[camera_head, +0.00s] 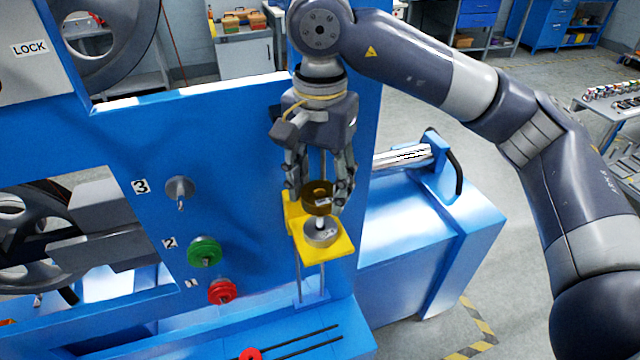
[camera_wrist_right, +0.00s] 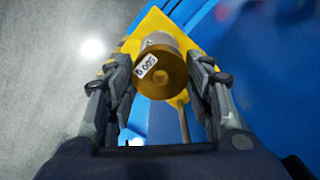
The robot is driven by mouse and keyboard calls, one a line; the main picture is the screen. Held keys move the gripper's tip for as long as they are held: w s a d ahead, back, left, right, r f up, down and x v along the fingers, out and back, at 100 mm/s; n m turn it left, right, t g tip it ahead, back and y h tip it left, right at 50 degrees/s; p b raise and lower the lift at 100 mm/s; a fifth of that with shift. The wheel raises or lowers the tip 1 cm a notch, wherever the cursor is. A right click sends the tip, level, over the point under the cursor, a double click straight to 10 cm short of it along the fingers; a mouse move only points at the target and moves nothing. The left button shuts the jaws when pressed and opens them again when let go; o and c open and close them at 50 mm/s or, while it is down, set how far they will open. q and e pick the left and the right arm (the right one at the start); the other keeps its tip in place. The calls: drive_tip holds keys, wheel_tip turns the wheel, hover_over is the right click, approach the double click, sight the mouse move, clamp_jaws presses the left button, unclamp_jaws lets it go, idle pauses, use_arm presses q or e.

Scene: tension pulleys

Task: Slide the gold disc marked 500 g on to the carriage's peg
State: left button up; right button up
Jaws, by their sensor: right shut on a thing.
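The gold disc (camera_head: 318,193) is between the fingers of my right gripper (camera_head: 319,190), above the yellow carriage (camera_head: 340,247). My left gripper is not in view.
The blue machine panel left of the carriage bears a grey knob (camera_head: 180,188), a green knob (camera_head: 205,251) and a red knob (camera_head: 222,291), beside labels. Thin vertical rods (camera_head: 299,280) run by the carriage. A blue housing (camera_head: 410,230) stands to the right.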

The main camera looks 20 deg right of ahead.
sight(320, 200)
drive_tip(key=shift+b, duration=0.5)
idle(1.1)
drive_tip(key=shift+f, duration=0.15)
drive_tip(key=shift+f+b, duration=1.35)
drive_tip(key=shift+b, duration=0.25)
drive_tip(key=shift+f, duration=0.15)
idle(0.3)
drive_tip(key=shift+f+b, duration=1.25)
drive_tip(key=shift+b, duration=0.15)
drive_tip(key=o, duration=1.5)
